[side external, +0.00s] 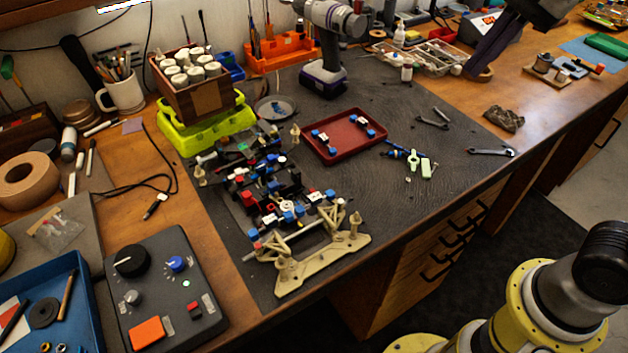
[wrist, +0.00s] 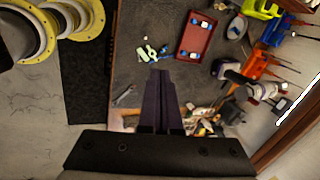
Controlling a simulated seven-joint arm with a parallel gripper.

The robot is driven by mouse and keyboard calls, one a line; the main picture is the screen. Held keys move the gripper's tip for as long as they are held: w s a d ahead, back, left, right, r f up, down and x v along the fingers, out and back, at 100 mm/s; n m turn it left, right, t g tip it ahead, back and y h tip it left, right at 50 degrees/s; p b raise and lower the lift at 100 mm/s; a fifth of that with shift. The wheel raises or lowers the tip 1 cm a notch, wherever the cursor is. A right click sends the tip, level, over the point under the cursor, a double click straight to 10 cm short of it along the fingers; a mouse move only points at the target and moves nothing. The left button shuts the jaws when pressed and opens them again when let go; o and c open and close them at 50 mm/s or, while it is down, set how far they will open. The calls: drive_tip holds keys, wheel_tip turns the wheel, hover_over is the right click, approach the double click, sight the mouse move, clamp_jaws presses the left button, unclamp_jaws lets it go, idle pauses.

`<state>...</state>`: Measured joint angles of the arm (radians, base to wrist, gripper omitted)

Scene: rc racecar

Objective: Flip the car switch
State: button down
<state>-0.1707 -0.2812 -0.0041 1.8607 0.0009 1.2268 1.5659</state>
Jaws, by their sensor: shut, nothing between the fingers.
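The car (side external: 265,185) is a partly open chassis with red, blue, white and black parts on the dark mat. A cream frame (side external: 310,258) stands at its near end. Its switch is too small to single out among these parts. My gripper (side external: 478,72) is at the upper right of the side view, far from the car. Its purple fingers are together with nothing between them. They also show pressed together in the wrist view (wrist: 161,75), pointing over the mat. The car is not visible in the wrist view.
A red tray (side external: 345,152) with small blue-white parts lies beside the car; it also shows in the wrist view (wrist: 182,45). A drill (side external: 325,50) stands behind. A control box (side external: 165,300) with knobs is at front left. Wrenches (side external: 490,152) lie on the mat's right part.

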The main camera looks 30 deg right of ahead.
drive_tip(key=w+a+m+g, duration=0.1)
drive_tip(key=w+a+m, duration=0.2)
drive_tip(key=w+a, duration=0.35)
drive_tip(key=n+g, duration=0.1)
drive_tip(key=g, duration=0.2)
hover_over(307, 194)
wheel_tip(307, 194, down, 11)
drive_tip(key=shift+f+h, duration=0.1)
drive_tip(key=shift+h, duration=0.2)
wheel_tip(307, 194, down, 14)
